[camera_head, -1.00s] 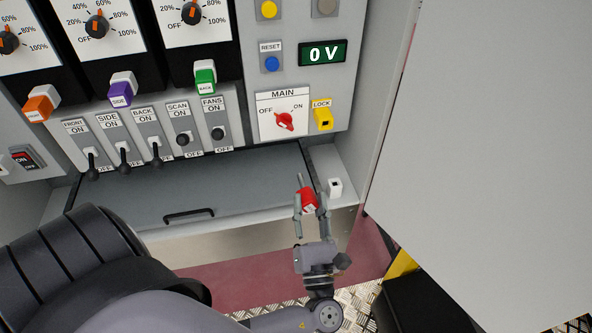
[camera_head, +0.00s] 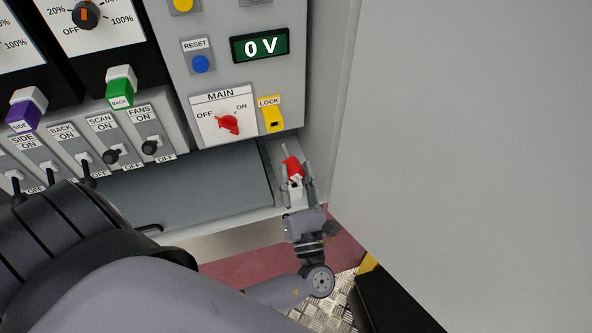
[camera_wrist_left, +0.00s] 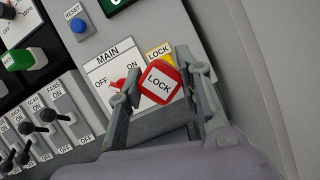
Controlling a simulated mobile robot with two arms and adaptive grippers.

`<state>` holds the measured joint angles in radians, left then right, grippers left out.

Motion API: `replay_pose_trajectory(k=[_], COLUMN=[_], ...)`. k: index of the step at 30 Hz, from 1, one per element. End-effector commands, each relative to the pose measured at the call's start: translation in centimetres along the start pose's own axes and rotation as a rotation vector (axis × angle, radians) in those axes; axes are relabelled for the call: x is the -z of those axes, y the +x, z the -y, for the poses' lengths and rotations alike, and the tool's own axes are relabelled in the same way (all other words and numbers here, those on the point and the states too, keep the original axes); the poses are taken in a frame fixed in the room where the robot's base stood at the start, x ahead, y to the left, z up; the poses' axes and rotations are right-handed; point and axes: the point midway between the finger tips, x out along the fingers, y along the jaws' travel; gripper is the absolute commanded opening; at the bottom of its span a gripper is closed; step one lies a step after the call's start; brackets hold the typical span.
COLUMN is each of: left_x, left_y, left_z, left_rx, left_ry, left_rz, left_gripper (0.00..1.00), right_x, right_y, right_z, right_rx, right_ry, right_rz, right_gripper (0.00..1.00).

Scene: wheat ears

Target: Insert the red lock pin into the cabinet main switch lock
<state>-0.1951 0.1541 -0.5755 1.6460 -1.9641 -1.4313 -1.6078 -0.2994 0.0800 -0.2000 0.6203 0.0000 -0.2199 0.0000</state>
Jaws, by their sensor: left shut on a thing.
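My left gripper (camera_head: 298,187) is shut on the red lock pin (camera_head: 292,167) and holds it in front of the cabinet, below the panel. In the left wrist view the red pin's head (camera_wrist_left: 159,82) reads LOCK and sits between the two fingers. A thin grey tip points up from the pin in the head view. The yellow main switch lock (camera_head: 273,119), with a dark opening, is above and slightly left of the pin, apart from it. In the wrist view the pin's head hides most of the yellow lock. The red MAIN switch (camera_head: 229,124) is left of the lock. My right gripper is not in view.
A white wall or door panel (camera_head: 460,130) stands close on the right. A grey drawer front (camera_head: 200,190) and a ledge lie below the panel. Switches with OFF labels (camera_head: 112,156) are at left. A blue reset button (camera_head: 201,64) is above.

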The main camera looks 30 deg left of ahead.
Motion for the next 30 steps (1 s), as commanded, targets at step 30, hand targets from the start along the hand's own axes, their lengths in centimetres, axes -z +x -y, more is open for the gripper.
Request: replay_pose_trajectory(k=[30], left_x=[1.9], left_y=[4.6], left_z=[0.0], left_rx=[-0.001], left_ry=[-0.006], left_rz=[0.006], left_gripper=[0.02], right_x=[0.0], right_y=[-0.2], right_z=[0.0], right_rx=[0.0], right_ry=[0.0], right_rz=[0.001], right_gripper=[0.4])
